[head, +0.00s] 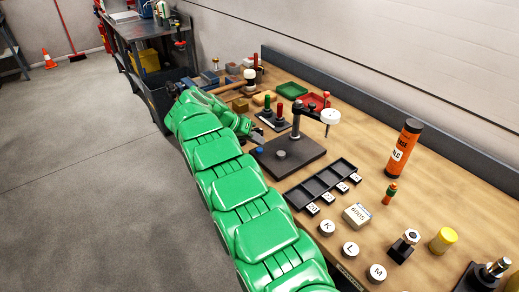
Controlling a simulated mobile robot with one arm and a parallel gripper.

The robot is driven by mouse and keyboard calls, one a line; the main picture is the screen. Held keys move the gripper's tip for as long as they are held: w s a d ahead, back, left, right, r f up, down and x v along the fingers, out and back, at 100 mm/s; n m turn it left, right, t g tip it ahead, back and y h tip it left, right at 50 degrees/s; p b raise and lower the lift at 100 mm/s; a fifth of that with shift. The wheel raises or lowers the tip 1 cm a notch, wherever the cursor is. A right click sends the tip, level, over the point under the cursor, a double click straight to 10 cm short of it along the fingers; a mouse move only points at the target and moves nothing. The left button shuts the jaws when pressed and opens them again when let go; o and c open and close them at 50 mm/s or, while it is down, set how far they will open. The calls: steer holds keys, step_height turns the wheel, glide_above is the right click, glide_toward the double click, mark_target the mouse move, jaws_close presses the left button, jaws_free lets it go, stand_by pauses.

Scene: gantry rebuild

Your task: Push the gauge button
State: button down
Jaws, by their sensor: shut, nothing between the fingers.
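A gauge stand (297,122) with a white round dial (330,117) rises from a dark square base plate (302,155) on the workbench. A small blue knob (260,150), which looks like a button, sits at the plate's left corner. A grey round piece (280,154) is on the plate near it. My gripper (257,138) is at the end of my green arm, shut and empty, just behind the blue knob. I cannot tell whether it touches the plate or knob.
A black tray (318,184) with labelled tags lies in front of the plate. Red and green handled tools (279,109) stand behind my gripper. Lettered round weights (350,249), an orange cylinder (404,148) and a yellow jar (442,240) stand to the right.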

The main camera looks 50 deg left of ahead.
steer(key=shift+r, duration=2.55)
stand_by(1.6)
